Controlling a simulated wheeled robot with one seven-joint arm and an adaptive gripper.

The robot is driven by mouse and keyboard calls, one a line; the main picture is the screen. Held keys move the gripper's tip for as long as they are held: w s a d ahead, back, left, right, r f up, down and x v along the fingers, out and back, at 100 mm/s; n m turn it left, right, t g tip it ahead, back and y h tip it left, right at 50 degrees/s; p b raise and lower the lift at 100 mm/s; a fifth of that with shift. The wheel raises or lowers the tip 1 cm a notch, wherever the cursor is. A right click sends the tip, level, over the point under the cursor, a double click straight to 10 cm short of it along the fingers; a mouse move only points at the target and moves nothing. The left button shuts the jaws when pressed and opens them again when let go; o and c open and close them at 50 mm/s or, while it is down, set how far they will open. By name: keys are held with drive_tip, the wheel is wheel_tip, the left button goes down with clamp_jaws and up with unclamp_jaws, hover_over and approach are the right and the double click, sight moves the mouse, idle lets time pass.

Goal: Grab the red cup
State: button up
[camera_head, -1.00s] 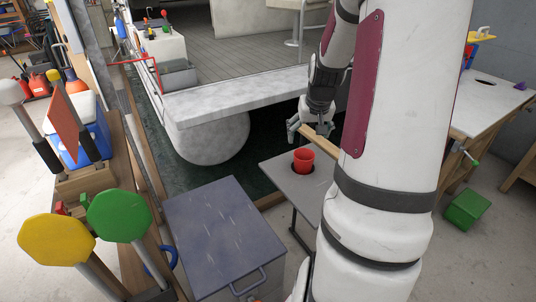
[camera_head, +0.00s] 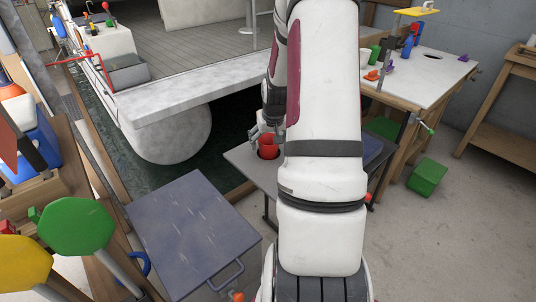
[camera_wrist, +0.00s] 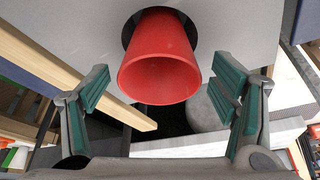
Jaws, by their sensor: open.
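The red cup (camera_head: 268,150) stands on a small grey table (camera_head: 240,157), over a dark round spot or hole. My gripper (camera_head: 262,133) is right at the cup, and part of it is hidden behind my arm in the head view. In the wrist view the cup (camera_wrist: 158,62) has its open mouth towards the camera. The two green-padded fingers of my gripper (camera_wrist: 161,80) are spread wide, one on each side of the cup. A gap shows between the cup and each finger.
A wooden bar (camera_wrist: 85,85) runs beside the left finger in the wrist view. A dark grey lidded box (camera_head: 190,230) stands in front of the table. A white-topped workbench (camera_head: 430,75) is at the right, with a green box (camera_head: 427,178) on the floor.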

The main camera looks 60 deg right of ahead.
drive_tip(key=shift+x, duration=0.95)
drive_tip(key=c, duration=1.3)
drive_tip(key=shift+o, duration=0.2)
drive_tip(key=shift+r, duration=0.1)
